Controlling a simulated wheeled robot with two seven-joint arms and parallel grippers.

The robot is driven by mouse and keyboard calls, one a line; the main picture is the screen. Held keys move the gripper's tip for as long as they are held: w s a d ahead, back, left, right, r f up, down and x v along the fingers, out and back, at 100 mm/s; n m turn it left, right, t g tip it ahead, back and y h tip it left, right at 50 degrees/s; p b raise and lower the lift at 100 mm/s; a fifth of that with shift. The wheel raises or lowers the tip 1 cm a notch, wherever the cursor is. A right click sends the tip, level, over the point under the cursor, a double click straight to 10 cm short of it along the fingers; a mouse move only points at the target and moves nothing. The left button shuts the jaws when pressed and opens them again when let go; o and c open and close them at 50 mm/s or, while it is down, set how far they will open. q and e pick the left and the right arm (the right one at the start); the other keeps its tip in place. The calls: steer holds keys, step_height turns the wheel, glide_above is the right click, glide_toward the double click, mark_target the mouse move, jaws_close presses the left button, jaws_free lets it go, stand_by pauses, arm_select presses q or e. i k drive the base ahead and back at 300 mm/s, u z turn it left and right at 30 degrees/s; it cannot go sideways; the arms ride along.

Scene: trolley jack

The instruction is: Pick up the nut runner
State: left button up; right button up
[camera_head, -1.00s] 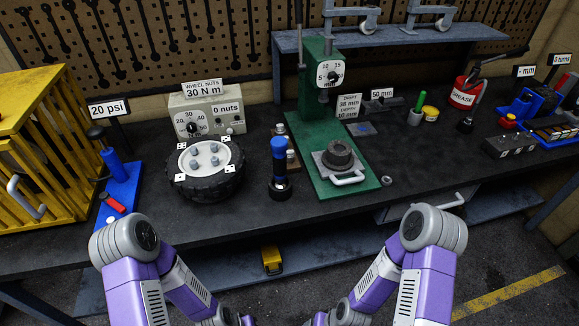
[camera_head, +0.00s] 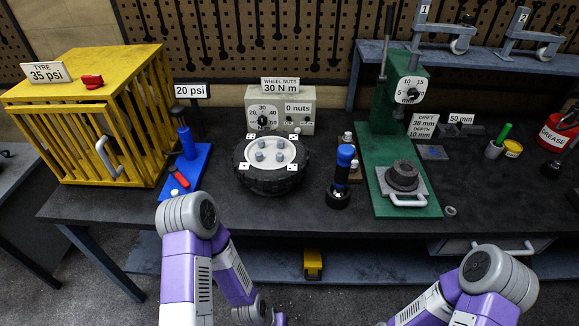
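The nut runner appears to be the upright tool with a blue grip and black body (camera_head: 342,171), standing on the dark bench (camera_head: 310,214) between the wheel and the green press. Its wide black base rests on the bench top. The wheel (camera_head: 270,180) lies flat to its left, with several grey nuts on its pale hub. My two purple and grey arms show along the lower edge, in front of the bench and apart from the tool. Both of my grippers are out of the picture.
A green press (camera_head: 381,150) stands close to the tool's right, with small bottles (camera_head: 353,168) just behind the tool. A torque box (camera_head: 280,108) is behind the wheel. A blue pump (camera_head: 187,160) and yellow cage (camera_head: 90,120) are at left. Bench front is mostly clear.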

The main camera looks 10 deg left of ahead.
mark_target(346, 152)
steer(key=z, duration=0.8)
steer(key=i, duration=0.8)
steer(key=u, duration=1)
